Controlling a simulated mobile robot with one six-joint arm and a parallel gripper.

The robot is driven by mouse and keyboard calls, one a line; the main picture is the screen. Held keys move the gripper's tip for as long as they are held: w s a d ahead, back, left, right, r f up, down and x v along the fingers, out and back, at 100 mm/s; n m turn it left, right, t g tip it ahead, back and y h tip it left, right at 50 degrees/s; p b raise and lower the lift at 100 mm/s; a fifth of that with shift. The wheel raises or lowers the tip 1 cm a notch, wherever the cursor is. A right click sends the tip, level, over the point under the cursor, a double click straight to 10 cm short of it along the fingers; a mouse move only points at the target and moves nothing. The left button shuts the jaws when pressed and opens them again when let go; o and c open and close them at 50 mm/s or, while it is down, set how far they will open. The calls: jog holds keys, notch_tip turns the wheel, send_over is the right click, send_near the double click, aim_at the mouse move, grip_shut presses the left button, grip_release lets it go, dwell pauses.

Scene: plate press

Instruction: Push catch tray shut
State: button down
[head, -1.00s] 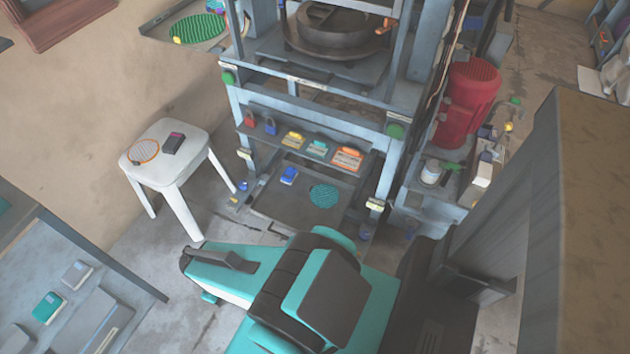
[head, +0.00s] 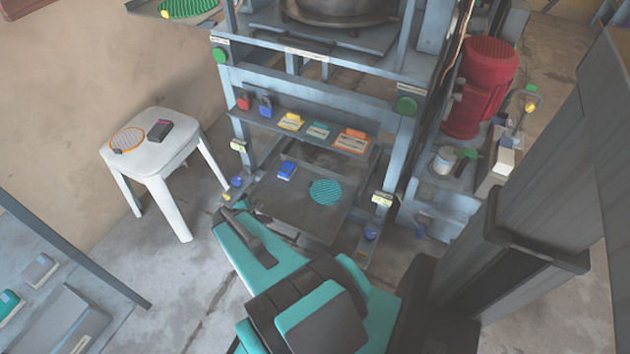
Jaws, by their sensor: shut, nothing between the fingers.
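The catch tray (head: 294,207) is a flat grey tray low in the front of the press frame, and it sticks out toward me. A blue block (head: 286,171) and a round teal ribbed disc (head: 326,192) lie on it. My teal arm reaches in from the bottom of the head view to the tray's front left. Only a small dark part of my gripper (head: 264,218) shows past the arm, close to the tray's front edge. It looks shut and empty. Its fingertips are mostly hidden, and I cannot tell whether it touches the tray.
A shelf (head: 262,124) with padlocks and several coloured blocks spans the press above the tray. A white stool (head: 158,158) stands left of it. A red motor (head: 484,88) stands to the right. A grey bench (head: 75,270) is at lower left. Bare floor lies between stool and arm.

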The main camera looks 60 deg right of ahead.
jog(key=s+d+f+n+h+b, duration=0.1)
jog(key=d+n+b, duration=0.3)
jog(key=d, duration=0.6)
jog(key=s+d+n+t+h+b, duration=0.1)
jog(key=s+d+n+h+b, duration=0.1)
jog(key=d+b, duration=0.5)
jog(key=d+n+h, duration=0.1)
jog(key=d+n, duration=0.1)
jog(key=d, duration=0.2)
jog(key=shift+s+f+n+h+b, duration=0.35)
jog(key=shift+n+h, duration=0.05)
jog(key=shift+d, duration=0.2)
jog(key=shift+b+x, duration=0.4)
jog(key=shift+x, duration=0.55)
jog(key=b, duration=0.3)
send_near(319, 169)
jog(key=x, duration=0.4)
jog(key=shift+s+f, duration=0.1)
jog(key=shift+f, duration=0.3)
jog(key=shift+d+b, duration=0.3)
jog(key=shift+d, duration=0.1)
jog(key=shift+d+r, duration=0.1)
jog(key=shift+d, duration=0.35)
